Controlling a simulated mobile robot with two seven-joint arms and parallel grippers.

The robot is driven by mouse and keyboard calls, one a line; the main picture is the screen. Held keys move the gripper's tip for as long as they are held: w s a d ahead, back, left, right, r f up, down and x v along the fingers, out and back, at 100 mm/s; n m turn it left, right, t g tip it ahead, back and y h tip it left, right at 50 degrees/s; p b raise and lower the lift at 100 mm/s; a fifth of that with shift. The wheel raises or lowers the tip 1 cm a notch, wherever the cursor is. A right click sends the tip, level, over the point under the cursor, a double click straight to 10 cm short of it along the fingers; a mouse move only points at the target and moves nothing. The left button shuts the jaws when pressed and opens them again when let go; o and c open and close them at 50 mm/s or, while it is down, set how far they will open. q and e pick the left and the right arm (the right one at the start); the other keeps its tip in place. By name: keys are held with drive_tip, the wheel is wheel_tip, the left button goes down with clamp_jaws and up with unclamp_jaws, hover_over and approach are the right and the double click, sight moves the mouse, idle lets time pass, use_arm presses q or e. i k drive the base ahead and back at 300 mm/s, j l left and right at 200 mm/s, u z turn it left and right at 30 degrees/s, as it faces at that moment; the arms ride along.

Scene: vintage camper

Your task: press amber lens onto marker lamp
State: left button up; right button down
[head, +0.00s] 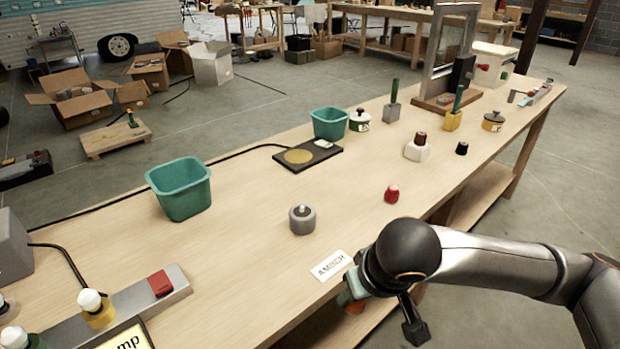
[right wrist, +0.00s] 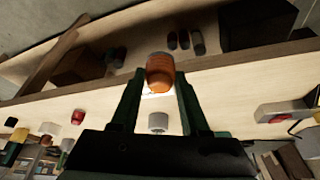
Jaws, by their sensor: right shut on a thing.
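The amber lens (right wrist: 160,75), an orange cap with a greyish rim, is between the fingertips of my right gripper (right wrist: 161,80) in the right wrist view. That gripper is shut on it. In the head view my right gripper (head: 350,290) is by the table's front edge, near the AMBER label (head: 330,265), with a bit of the lens (head: 355,306) showing beneath. The marker lamp is a grey round base with a pale bulb on top (head: 302,219). It stands upright on the table behind and left of the gripper, apart from the lens, and shows in the right wrist view (right wrist: 158,121). My left gripper is out of view.
A red lens (head: 392,195) stands right of the lamp. A teal bin (head: 182,190) is behind left. A black pad with a gold disc (head: 306,155) lies behind. A grey panel with a red switch (head: 160,284) is at front left. The table around the lamp is clear.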

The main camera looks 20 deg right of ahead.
sight(301, 216)
drive_tip(key=k, duration=1.1)
drive_tip(key=u, duration=1.3)
drive_tip(key=i+l, duration=0.1)
drive_tip(key=l, duration=0.35)
drive_tip(key=i+l, duration=0.1)
drive_tip(key=l, duration=0.4)
drive_tip(key=i+l, duration=0.1)
drive_tip(key=l, duration=0.35)
drive_tip(key=i+l, duration=0.1)
drive_tip(key=l, duration=0.35)
drive_tip(key=i+l, duration=0.15)
drive_tip(key=l, duration=0.3)
drive_tip(key=i+l, duration=0.1)
drive_tip(key=l, duration=0.4)
